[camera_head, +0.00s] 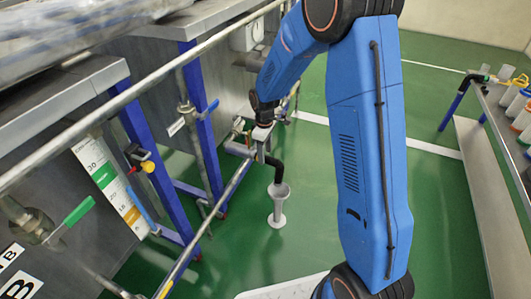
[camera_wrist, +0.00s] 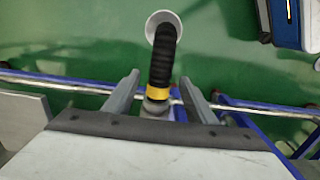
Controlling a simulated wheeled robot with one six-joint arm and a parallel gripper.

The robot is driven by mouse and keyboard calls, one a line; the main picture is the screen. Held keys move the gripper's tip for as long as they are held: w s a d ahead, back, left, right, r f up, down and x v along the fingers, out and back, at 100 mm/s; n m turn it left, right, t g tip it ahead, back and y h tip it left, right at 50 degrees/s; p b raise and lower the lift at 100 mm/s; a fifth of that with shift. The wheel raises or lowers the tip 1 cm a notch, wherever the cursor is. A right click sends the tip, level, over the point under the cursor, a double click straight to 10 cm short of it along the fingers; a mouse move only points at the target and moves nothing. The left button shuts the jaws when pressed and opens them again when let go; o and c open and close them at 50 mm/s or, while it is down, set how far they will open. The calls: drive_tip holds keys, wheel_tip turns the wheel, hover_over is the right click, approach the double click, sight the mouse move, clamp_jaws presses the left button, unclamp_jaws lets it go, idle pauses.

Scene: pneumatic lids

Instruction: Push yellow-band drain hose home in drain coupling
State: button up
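The black ribbed drain hose (camera_wrist: 162,58) with its yellow band (camera_wrist: 157,91) shows in the wrist view. A grey fitting (camera_wrist: 155,107), apparently the drain coupling, adjoins the yellow band; how deep the hose sits is unclear. My gripper (camera_wrist: 160,76) is open, with one finger on each side of the banded end and visible gaps. In the head view, the black hose (camera_head: 278,168) bends down toward a pale funnel (camera_head: 278,203) on the floor. My gripper (camera_head: 262,133) is above the hose's upper end; its fingers and the band are hard to make out there.
A metal rail (camera_head: 165,72) runs along the steel tanks at left. Blue frame posts (camera_head: 199,98) and a green-handled valve (camera_head: 78,211) stand near it. A bench with bottles (camera_head: 516,95) is at right. Green floor (camera_head: 440,215) lies clear between.

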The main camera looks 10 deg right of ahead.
drive_tip(key=shift+r, duration=0.1)
wheel_tip(320, 180, up, 17)
idle(0.8)
drive_tip(key=shift+r, duration=0.1)
drive_tip(key=s+d+r+m+t, duration=0.1)
drive_tip(key=s+d+r+m, duration=0.3)
drive_tip(key=s, duration=0.5)
drive_tip(key=s+d+r+m+t, duration=0.1)
drive_tip(key=s+d+r+t, duration=0.15)
drive_tip(key=s+r, duration=0.55)
drive_tip(key=s+d+f+m, duration=0.1)
drive_tip(key=s+d+m, duration=0.1)
drive_tip(key=s, duration=0.7)
drive_tip(key=s+d+f+m+t, duration=0.1)
drive_tip(key=s+d+m, duration=0.1)
drive_tip(key=s, duration=0.8)
drive_tip(key=shift+s+d+f+m, duration=0.2)
drive_tip(key=shift+d+f+m, duration=0.1)
drive_tip(key=shift+m, duration=0.6)
